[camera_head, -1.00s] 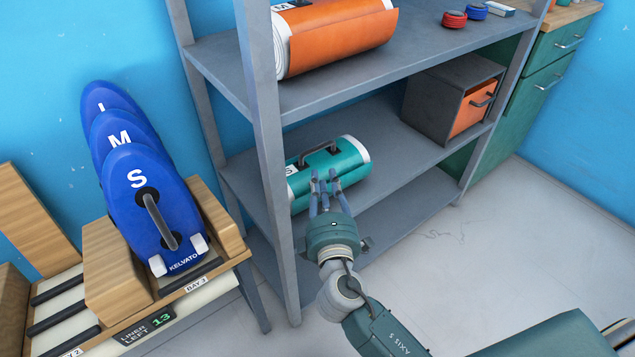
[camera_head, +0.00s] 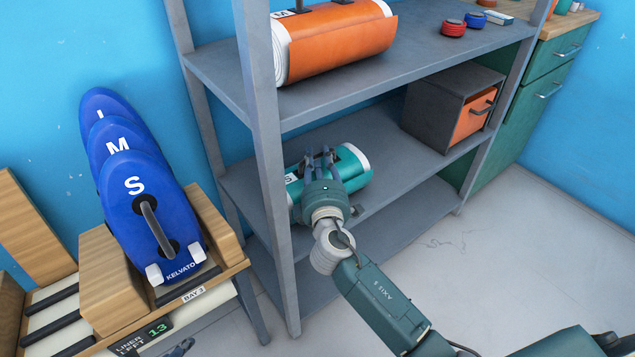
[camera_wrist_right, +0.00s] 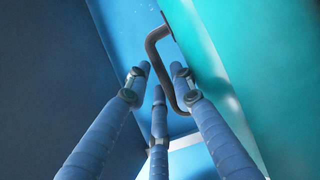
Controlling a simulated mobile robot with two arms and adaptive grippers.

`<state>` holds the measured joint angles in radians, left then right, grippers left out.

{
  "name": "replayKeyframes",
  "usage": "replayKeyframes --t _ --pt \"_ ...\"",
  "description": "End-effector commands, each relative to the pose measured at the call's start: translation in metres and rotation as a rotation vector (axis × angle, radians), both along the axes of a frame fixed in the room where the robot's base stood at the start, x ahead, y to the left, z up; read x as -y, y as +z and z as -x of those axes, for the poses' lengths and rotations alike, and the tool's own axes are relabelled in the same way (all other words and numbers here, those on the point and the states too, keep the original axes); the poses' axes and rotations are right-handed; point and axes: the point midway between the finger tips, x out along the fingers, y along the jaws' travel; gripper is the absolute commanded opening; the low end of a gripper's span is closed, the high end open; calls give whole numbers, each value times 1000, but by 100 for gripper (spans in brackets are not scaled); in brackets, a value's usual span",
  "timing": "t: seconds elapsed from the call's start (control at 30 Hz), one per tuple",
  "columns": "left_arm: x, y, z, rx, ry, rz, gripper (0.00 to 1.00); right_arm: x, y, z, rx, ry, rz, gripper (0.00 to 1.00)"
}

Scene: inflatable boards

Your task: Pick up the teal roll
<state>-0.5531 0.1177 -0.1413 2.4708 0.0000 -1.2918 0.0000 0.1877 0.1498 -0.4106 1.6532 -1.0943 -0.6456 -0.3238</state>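The teal roll (camera_head: 352,166) lies on the middle shelf, with white ends and a dark handle on top. My right gripper (camera_head: 319,156) is over its front and hides much of it. In the right wrist view, the handle (camera_wrist_right: 158,60) runs between the spread fingers of the right gripper (camera_wrist_right: 160,78), and the teal surface (camera_wrist_right: 260,60) is on the right. The fingertips are apart and do not appear closed on the handle. A small blue-grey piece, apparently my left gripper (camera_head: 180,346), shows at the bottom edge; its state is unclear.
An orange roll (camera_head: 340,40) lies on the shelf above. A grey box with an orange drawer (camera_head: 430,108) stands right of the teal roll. A shelf post (camera_head: 268,170) rises close on the left. Blue boards (camera_head: 150,215) stand in a wooden rack at left.

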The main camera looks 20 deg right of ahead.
Motion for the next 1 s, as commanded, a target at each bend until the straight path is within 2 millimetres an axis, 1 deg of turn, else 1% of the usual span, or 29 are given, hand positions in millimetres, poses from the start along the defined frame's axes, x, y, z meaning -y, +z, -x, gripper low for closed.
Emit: replayKeyframes --t 0.1,0.13,0.2,0.23,0.7,0.83,0.87,1.0 --pt "0 0 0 0 0 0 40 0 0 0 -1 0 0 23" --pt "0 0 0 0 0 0 40 0 0 0 -1 0 0 19" --pt "0 0 0 -1 0 0 40 0 0 0 -1 0 0 5" --pt "0 0 0 -1 0 0 40 0 0 0 -1 0 0 0" --pt "0 0 0 -2 0 0 40 0 2 0 3 1 -1 0" --pt "-1 0 3 -14 0 -3 40 0 4 1 3 1 -1 0" --pt "-1 0 4 -21 1 -4 40 0 5 1 3 1 -1 0" --pt "-9 -10 25 -103 10 -23 40 1 9 3 4 1 -2 0"
